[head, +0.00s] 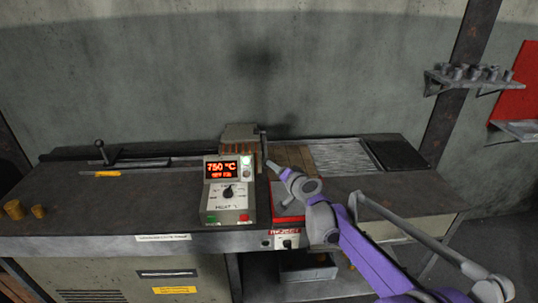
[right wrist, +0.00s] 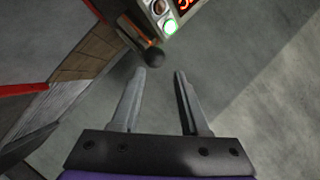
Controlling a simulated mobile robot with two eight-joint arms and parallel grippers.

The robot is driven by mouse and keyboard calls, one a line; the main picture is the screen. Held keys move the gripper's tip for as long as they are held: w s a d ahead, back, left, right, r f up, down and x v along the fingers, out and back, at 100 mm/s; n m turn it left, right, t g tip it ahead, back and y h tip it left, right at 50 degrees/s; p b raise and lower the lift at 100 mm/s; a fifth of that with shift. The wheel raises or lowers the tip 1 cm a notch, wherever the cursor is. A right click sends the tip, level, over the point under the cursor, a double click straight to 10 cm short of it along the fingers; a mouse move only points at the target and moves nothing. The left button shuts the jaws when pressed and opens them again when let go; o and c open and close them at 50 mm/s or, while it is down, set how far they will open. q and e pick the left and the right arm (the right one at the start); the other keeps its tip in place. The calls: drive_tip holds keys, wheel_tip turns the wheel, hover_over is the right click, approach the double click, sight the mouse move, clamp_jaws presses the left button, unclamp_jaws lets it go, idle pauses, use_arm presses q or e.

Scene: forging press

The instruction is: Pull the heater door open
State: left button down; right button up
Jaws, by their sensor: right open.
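The heater (head: 240,131) is a small grey block with copper-coloured stripes, standing behind the control box on the bench. Its door is seen nearly edge-on in the head view, so how far it stands open is hard to tell. In the right wrist view a dark round knob (right wrist: 152,56), seemingly the door handle, sits just beyond my fingertips. My right gripper (right wrist: 159,73) is open and empty, its two fingers apart and pointing at the knob. In the head view my right gripper (head: 272,167) is beside the heater's right side. My left gripper is not in view.
The control box (head: 229,190) with a red 750 °C display stands close left of my right gripper. A lever (head: 101,151) and small brass cylinders (head: 14,209) are on the bench's left. The wall is behind.

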drive_tip(key=m, duration=0.1)
approach(266, 152)
drive_tip(key=shift+m+t+h, duration=0.3)
drive_tip(key=shift+t, duration=0.1)
drive_tip(key=x, duration=0.6)
drive_tip(key=f+x, duration=0.1)
drive_tip(key=x, duration=0.3)
drive_tip(key=shift+s+a+p, duration=0.15)
drive_tip(key=shift+a+p, duration=0.1)
drive_tip(key=shift+p, duration=0.05)
drive_tip(key=shift+f, duration=0.1)
clamp_jaws()
